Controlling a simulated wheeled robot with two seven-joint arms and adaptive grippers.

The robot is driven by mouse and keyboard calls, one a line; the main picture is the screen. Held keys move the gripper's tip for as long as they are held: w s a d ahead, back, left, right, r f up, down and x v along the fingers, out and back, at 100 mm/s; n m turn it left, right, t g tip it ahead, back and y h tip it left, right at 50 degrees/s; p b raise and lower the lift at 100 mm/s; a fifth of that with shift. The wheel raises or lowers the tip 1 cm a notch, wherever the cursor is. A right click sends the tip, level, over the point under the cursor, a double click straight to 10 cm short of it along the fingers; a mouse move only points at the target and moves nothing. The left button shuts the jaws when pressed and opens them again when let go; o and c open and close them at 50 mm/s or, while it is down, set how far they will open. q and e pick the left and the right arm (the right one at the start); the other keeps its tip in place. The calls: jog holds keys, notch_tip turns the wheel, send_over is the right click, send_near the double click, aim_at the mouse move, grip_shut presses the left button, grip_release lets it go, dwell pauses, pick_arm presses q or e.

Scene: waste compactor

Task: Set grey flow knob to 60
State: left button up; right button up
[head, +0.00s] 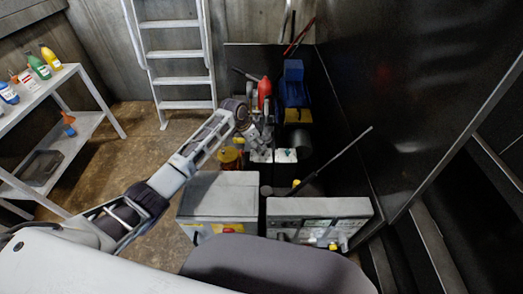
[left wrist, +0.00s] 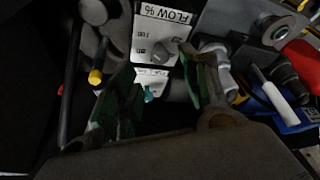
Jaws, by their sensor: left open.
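The grey flow knob (left wrist: 160,53) sits on a white panel marked FLOW % (left wrist: 165,14) in the left wrist view. My left gripper (left wrist: 157,60) is open, its two green-padded fingers spread on either side of the knob in the picture. I see no clear contact with the knob, and the depth between them is hard to judge. In the head view my left gripper (head: 257,138) is over the small white panels (head: 261,156); the grey knob cannot be made out there. My right gripper is not in view.
A second white panel with a teal knob (left wrist: 148,92) lies close by. A yellow-tipped lever (left wrist: 95,76) is on the left; red and blue parts (left wrist: 290,118) are on the right. Grey boxes (head: 318,208) stand in front, and a dark wall (head: 400,90) closes the right side.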

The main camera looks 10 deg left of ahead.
aim_at(263, 151)
pick_arm(q)
jog(key=x, duration=0.3)
jog(key=shift+w+d+f, duration=0.1)
jog(key=shift+w+f, duration=0.05)
jog(key=shift+f, duration=0.2)
jog(key=shift+w+d+f+b, duration=0.2)
jog(key=shift+f+b, duration=0.1)
jog(key=shift+f, duration=0.35)
jog(key=shift+d+f, duration=0.1)
jog(key=shift+f, duration=0.25)
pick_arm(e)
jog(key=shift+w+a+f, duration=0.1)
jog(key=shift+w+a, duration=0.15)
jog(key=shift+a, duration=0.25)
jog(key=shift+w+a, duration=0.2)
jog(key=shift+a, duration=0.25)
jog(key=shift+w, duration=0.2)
pick_arm(q)
grip_shut()
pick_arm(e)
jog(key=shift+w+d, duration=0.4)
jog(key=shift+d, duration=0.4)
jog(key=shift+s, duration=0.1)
